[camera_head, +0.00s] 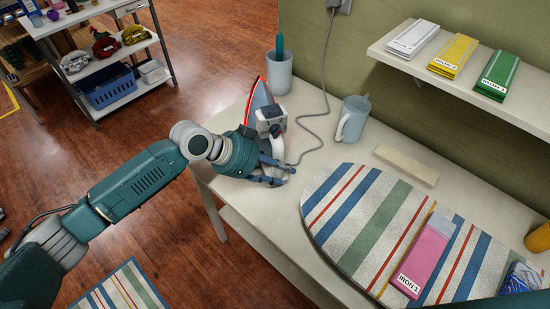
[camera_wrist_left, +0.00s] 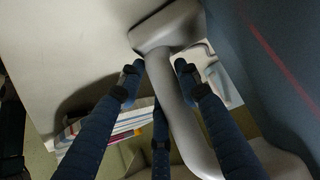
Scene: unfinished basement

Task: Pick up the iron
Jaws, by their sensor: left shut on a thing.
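The iron (camera_head: 270,122) is white and grey with a red-edged soleplate. It stands roughly upright, tip up, at the left part of the table in the head view. My left gripper (camera_head: 277,173) is at its near side, with its fingers shut around the handle. In the left wrist view the grey handle (camera_wrist_left: 182,115) runs between the fingers of my left gripper (camera_wrist_left: 159,68). The fingers hide part of the iron's base, so I cannot tell whether it touches the table. My right gripper is not in view.
The grey cord (camera_head: 325,75) runs up to a wall outlet. A cup (camera_head: 279,75) stands just behind the iron and a jug (camera_head: 352,119) to its right.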

